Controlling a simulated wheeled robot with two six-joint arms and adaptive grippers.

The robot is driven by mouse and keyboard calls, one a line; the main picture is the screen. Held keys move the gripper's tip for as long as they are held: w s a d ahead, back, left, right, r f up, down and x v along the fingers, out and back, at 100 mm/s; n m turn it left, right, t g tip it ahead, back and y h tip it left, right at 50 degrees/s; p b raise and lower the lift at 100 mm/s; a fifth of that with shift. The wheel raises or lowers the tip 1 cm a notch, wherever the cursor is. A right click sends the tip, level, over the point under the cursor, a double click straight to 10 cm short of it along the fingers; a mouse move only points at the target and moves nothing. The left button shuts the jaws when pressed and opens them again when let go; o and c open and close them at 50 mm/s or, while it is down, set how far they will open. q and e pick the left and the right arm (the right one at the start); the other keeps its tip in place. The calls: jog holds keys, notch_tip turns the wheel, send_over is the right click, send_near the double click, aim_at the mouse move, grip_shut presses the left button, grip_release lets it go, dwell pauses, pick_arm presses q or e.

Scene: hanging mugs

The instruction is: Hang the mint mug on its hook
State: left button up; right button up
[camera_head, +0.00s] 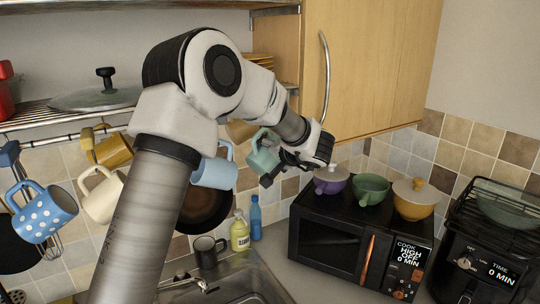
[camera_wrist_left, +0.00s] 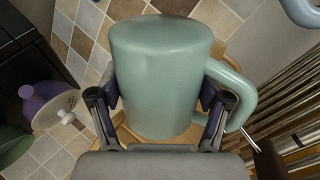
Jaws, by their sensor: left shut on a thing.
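The mint mug (camera_head: 262,158) is held in the air by my left gripper (camera_head: 272,170), right of the hanging light blue mug and in front of the tiled wall. In the left wrist view the mint mug (camera_wrist_left: 160,75) fills the middle. The left gripper (camera_wrist_left: 158,108) is shut on its body, one finger on each side, with the handle sticking out to the right. I cannot make out which hook belongs to this mug; my arm covers part of the rail (camera_head: 55,139). My right gripper is not in view.
On the left hang a blue dotted mug (camera_head: 45,212), a cream mug (camera_head: 102,196), a mustard mug (camera_head: 112,151) and a light blue mug (camera_head: 214,172). A black microwave (camera_head: 335,245) with pots on top stands right. A dark mug (camera_head: 209,251) stands by the sink.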

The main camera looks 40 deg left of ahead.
pick_arm(q)
jog(key=shift+w+a+f, duration=0.1)
jog(key=shift+a+f, duration=0.2)
dwell(0.6)
dwell(0.4)
jog(key=o, duration=1.8)
jog(key=v, duration=1.1)
jog(key=shift+d, duration=0.4)
